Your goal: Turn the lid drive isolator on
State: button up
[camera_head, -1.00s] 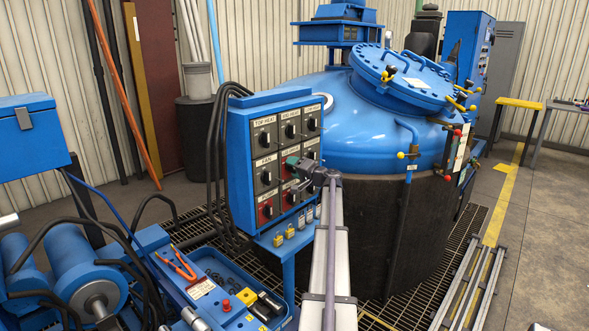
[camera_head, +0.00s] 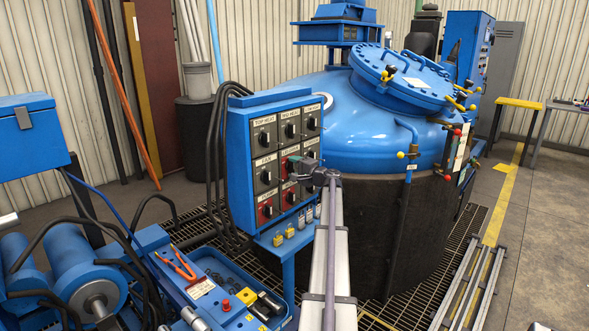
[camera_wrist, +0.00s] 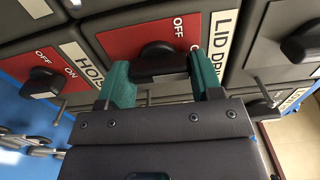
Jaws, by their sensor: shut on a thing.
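The lid drive isolator is a red plate (camera_wrist: 112,44) marked OFF and ON, with a white label beginning LID DR beside it in the wrist view. Its black knob (camera_wrist: 157,52) sits between the green fingers of my gripper (camera_wrist: 160,75), which is shut on it. The fingers hide part of the knob, so I cannot tell clearly which mark it points to. In the head view my gripper (camera_head: 296,171) is at the front of the blue control panel (camera_head: 239,183) and covers part of the switches there.
A neighbouring red hoist switch (camera_wrist: 44,73) lies close to the left in the wrist view. Several other black rotary knobs surround it on the panel. The blue furnace lid (camera_head: 405,82) is behind. Padlocks (camera_head: 290,230) hang below the panel.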

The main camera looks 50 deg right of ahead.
jog(key=o, duration=0.9)
jog(key=s, duration=1)
jog(key=shift+s+a, duration=0.4)
